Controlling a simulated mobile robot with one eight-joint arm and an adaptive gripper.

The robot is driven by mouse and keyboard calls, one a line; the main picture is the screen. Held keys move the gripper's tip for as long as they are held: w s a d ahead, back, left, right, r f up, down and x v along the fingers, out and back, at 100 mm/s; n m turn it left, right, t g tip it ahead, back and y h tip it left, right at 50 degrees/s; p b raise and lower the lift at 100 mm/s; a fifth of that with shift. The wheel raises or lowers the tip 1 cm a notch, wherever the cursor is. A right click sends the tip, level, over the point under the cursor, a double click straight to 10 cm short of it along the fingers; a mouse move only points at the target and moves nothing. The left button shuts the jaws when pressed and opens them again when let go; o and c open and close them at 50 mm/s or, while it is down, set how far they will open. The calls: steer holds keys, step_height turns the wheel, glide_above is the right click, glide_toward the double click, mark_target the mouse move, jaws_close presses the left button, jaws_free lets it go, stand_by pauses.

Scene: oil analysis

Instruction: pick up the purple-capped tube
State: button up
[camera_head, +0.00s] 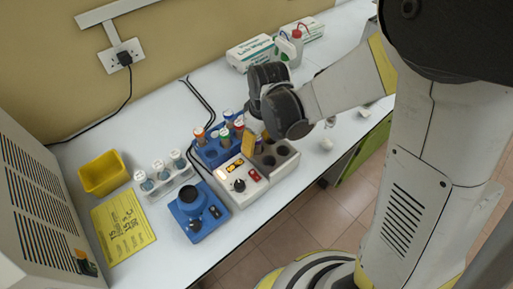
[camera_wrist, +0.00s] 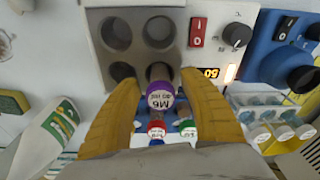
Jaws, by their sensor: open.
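The purple-capped tube (camera_wrist: 160,97) shows in the wrist view with a label reading "M6" on its cap. It appears to stand in a hole of the grey block (camera_wrist: 98,45) of the heater unit. My gripper (camera_wrist: 158,80) is open, with one yellow finger on each side of the cap and a visible gap on both sides. In the head view my gripper (camera_head: 249,145) is low over the heater unit (camera_head: 247,196), and the purple cap is hidden behind it.
A blue rack (camera_head: 207,156) with red, green, blue and orange-capped tubes stands close beside the heater. A blue mixer (camera_head: 198,226), a clear rack of vials (camera_head: 158,193) and a yellow bin (camera_head: 101,181) are to the left. Boxes and a bottle stand behind.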

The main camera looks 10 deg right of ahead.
jaws_close()
steer(key=shift+r, duration=0.1)
